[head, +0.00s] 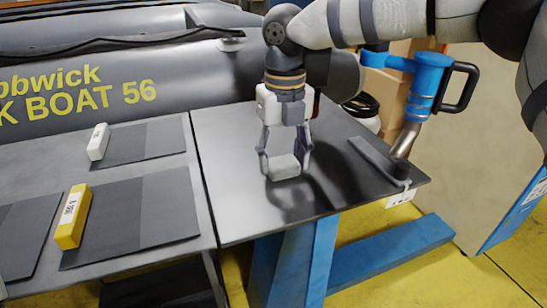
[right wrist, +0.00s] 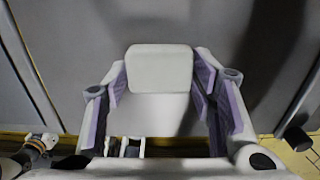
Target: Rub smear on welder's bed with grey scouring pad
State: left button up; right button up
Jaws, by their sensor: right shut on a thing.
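The welder's bed (head: 225,150) is a dark, glossy grey plate in the middle of the head view. My right gripper (head: 286,160) points down over it, shut on the grey scouring pad (head: 284,168), a pale grey block. The pad is at or just above the bed's surface; I cannot tell if it touches. In the right wrist view the pad (right wrist: 160,68) sits between the purple-lined fingers. Dark patches show on the bed right of the pad; I cannot tell smear from shadow or reflection. My left gripper is out of view.
A blue hot-air welder (head: 428,85) with a metal nozzle stands at the bed's right end. On the left table lie a white block (head: 98,141), a yellow block (head: 72,217) and grey sheets (head: 140,215). A grey inflatable boat (head: 190,80) lies behind.

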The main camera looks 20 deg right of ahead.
jog(key=d, duration=0.3)
jog(key=shift+d, duration=0.3)
jog(key=shift+a+r, duration=0.1)
jog(key=shift+a, duration=0.05)
jog(key=shift+a+r, duration=0.1)
jog(key=shift+a, duration=3.6)
jog(key=shift+r, duration=2.9)
jog(key=shift+r, duration=1.5)
